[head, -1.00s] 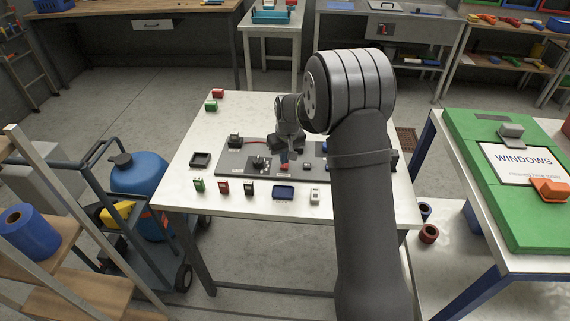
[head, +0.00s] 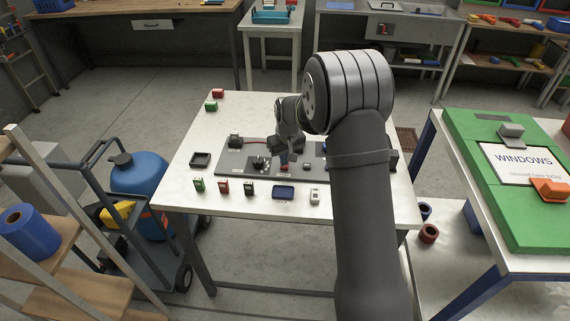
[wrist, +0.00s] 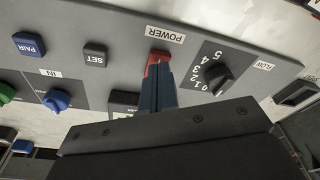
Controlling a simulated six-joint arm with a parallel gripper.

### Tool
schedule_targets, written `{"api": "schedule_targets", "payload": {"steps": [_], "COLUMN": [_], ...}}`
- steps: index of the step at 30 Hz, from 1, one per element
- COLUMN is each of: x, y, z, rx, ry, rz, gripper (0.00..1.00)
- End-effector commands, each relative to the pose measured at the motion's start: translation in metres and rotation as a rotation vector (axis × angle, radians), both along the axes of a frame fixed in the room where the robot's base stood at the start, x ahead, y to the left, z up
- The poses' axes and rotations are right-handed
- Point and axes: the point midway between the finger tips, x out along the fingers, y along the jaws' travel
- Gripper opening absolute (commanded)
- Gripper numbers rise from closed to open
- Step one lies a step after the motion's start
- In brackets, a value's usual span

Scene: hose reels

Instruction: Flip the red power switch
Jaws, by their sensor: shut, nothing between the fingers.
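The red power switch (wrist: 158,58) sits on the dark control panel (wrist: 118,40) below the POWER label, in the wrist view. My gripper (wrist: 157,72) is shut, and its blue fingertips are at the switch, covering its lower part. They look in contact with it, but I cannot tell for sure. In the head view the gripper (head: 285,160) is low over the middle of the panel (head: 228,163), and the switch is mostly hidden there.
The black FLOW knob (wrist: 217,75) is close to the right of the fingers. The SET button (wrist: 95,54), blue PAIR button (wrist: 29,45) and blue knob (wrist: 57,100) lie left. Small boxes, including a green one (head: 199,185), stand along the table's front.

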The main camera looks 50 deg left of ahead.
Motion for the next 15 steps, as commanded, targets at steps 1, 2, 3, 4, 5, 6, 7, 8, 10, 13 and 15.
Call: {"api": "schedule_targets", "payload": {"steps": [1, 2, 3, 4, 5, 6, 7, 8, 10, 13, 15], "x": [-0.0001, 0.0000, 0.0000, 0.0000, 0.0000, 0.0000, 0.0000, 0.0000, 0.0000, 0.0000, 0.0000], "y": [0.0000, -0.0001, -0.0001, -0.0001, -0.0002, -0.0001, -0.0001, -0.0001, -0.0001, -0.0001, 0.0000], "z": [-0.0010, -0.0014, -0.0020, -0.0024, -0.0030, -0.0035, -0.0040, -0.0044, -0.0054, -0.0068, -0.0078], "rx": [0.000, -0.001, -0.001, -0.001, -0.001, -0.001, -0.001, -0.001, 0.000, 0.000, 0.000], "ry": [0.000, 0.000, 0.000, 0.000, 0.000, 0.000, 0.000, 0.000, 0.000, 0.000, 0.000], "rz": [0.000, 0.000, 0.000, 0.000, 0.000, 0.000, 0.000, 0.000, 0.000, 0.000, 0.000], "gripper": [0.00, 0.00, 0.00, 0.00, 0.00, 0.00, 0.00, 0.00, 0.00, 0.00, 0.00]}}
